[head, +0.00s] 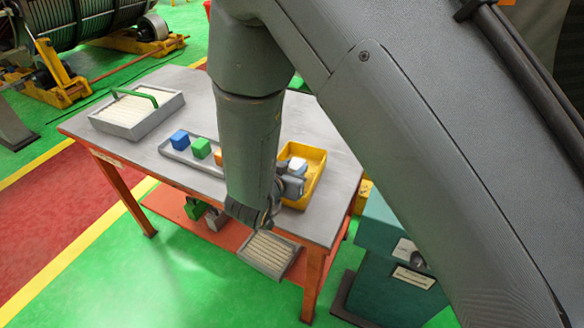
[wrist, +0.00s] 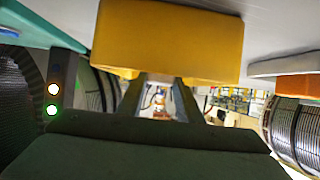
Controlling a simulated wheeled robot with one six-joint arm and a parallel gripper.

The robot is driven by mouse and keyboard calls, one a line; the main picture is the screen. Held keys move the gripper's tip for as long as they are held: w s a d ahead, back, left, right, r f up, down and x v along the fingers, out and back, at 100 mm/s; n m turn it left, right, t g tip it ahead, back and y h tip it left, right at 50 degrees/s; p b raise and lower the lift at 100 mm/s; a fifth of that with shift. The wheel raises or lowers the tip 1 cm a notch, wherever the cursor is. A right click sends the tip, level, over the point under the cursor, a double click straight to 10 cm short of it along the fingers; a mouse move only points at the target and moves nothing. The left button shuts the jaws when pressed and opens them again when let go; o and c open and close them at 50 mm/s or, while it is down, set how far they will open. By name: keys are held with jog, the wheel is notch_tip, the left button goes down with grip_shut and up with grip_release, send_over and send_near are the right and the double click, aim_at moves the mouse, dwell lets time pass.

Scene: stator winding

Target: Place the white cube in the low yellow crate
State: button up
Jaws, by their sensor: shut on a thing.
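The low yellow crate (head: 316,182) stands at the right end of the grey table. The white cube (head: 298,163) shows in the head view over the crate's inside, at the end of my gripper (head: 295,172). My gripper is shut on the cube. I cannot tell whether the cube touches the crate floor.
A grey tray (head: 170,153) left of the crate holds a blue cube (head: 179,139), a green cube (head: 201,147) and a partly hidden orange cube (head: 218,156). A wider box with a green handle (head: 135,112) stands at the table's left.

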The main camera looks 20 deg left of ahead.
jog(key=shift+f, duration=0.35)
jog(key=shift+f, duration=0.2)
jog(key=o, duration=1.1)
jog(key=shift+c, duration=0.2)
